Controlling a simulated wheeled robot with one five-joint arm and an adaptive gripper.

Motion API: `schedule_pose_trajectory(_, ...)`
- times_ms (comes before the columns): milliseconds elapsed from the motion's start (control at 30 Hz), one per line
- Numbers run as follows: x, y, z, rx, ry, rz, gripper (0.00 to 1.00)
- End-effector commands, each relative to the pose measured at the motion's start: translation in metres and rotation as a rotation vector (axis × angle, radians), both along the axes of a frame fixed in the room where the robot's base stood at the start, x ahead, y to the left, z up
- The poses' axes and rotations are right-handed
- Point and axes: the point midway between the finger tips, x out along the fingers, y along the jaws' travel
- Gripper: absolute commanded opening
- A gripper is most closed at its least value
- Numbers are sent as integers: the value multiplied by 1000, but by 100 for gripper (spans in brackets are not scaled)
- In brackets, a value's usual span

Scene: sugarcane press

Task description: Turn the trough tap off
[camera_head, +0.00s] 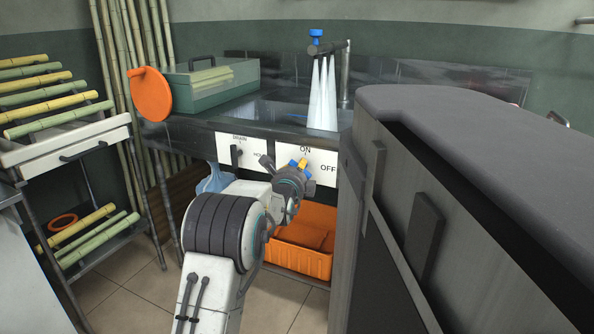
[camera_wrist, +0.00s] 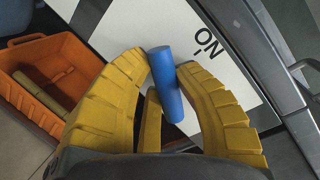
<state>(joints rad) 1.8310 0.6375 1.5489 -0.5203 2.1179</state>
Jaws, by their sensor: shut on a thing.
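A white panel (camera_head: 322,180) on the front of the trough bench carries the labels ON and OFF. A blue tap handle (camera_wrist: 165,85) stands in front of it and shows as a short blue bar in the wrist view. My gripper (camera_wrist: 162,72) has its yellow fingers shut around this handle, one on each side. In the head view, my gripper (camera_head: 301,166) is at the panel just below ON, and OFF is to its right. White streams of water (camera_head: 322,95) fall from the spout (camera_head: 328,47) above the trough. The handle's base is mostly hidden by my gripper.
A DRAIN/HOLD panel with a dark lever (camera_head: 236,155) is left of the tap panel. An orange crate (camera_head: 300,262) sits below. A large dark grey machine (camera_head: 460,130) stands close on the right. A cane rack (camera_head: 65,145) is at the left.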

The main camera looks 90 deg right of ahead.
Motion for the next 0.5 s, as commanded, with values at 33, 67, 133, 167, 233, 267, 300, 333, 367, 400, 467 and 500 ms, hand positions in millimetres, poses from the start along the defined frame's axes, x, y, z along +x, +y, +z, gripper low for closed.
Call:
schedule_pose_trajectory(33,-2,1,-2,3,-2,-2,0)
schedule_pose_trajectory(67,-2,1,-2,3,-2,-2,0)
schedule_pose_trajectory(133,-2,1,-2,3,-3,-3,0)
schedule_pose_trajectory(167,-2,1,-2,3,-3,-3,0)
schedule_pose_trajectory(233,-2,1,-2,2,-2,-3,32)
schedule_pose_trajectory(267,-2,1,-2,2,-2,-3,35)
schedule_pose_trajectory(300,-2,1,-2,2,-2,-3,38)
schedule_pose_trajectory(333,-2,1,-1,2,-3,-3,41)
schedule_pose_trajectory(367,-2,0,-1,2,-3,-2,44)
schedule_pose_trajectory(400,-2,0,-1,1,-3,-3,47)
schedule_pose_trajectory(467,-1,0,-1,0,-3,-2,53)
schedule_pose_trajectory(500,-1,0,-1,0,-3,-2,56)
